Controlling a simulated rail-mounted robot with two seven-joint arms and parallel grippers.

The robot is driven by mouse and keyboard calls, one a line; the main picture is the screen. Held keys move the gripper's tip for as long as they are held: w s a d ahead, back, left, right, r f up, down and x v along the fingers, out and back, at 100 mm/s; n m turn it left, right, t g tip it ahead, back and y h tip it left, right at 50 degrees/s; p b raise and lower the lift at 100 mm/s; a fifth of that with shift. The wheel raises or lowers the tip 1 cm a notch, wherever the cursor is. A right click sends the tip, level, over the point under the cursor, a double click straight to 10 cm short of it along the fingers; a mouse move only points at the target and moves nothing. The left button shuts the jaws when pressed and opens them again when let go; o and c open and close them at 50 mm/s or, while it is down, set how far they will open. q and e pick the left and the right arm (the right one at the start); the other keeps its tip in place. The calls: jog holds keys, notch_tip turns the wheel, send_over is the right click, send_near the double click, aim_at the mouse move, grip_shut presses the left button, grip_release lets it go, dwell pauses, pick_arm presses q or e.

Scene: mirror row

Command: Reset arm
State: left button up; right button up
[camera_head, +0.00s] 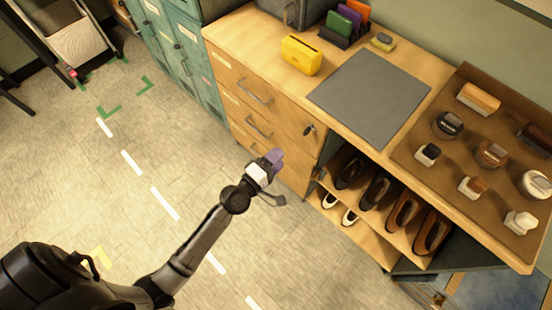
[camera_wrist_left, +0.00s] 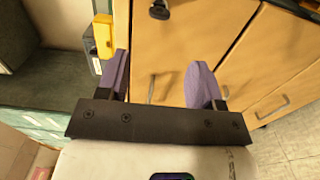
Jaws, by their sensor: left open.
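My left gripper (camera_head: 274,158) reaches in from the lower left in the head view. Its purple fingertips are in front of the wooden drawer cabinet (camera_head: 262,112), above the floor. In the left wrist view my left gripper (camera_wrist_left: 162,82) has its two purple fingers spread well apart with nothing between them. The cabinet's wooden front (camera_wrist_left: 186,42) lies beyond the fingers. My right gripper is in neither view.
A yellow box (camera_head: 301,55) and a grey mat (camera_head: 372,97) are on the countertop. A brown tray (camera_head: 452,135) with brushes and tins is at the right. Shoes (camera_head: 377,191) stand on shelves below. Teal lockers (camera_head: 186,55) are at the back. The floor at left is mostly clear.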

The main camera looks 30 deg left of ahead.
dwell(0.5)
pick_arm(q)
jog(key=s+d+f+m+g+h, duration=0.4)
jog(key=m+g, duration=0.4)
jog(key=m, duration=0.6)
jog(key=s+a+m+g+y, duration=0.2)
jog(key=s+a+g+y, duration=0.15)
jog(key=s, duration=0.65)
jog(key=s+a+m+g+y, duration=0.2)
jog(key=s+a+g+y, duration=0.15)
jog(key=s, duration=0.75)
notch_tip(320, 180, up, 27)
jog(key=d+t+p, duration=0.1)
jog(key=p, duration=2.5)
jog(key=shift+w+p, duration=0.15)
jog(key=shift+p, duration=0.15)
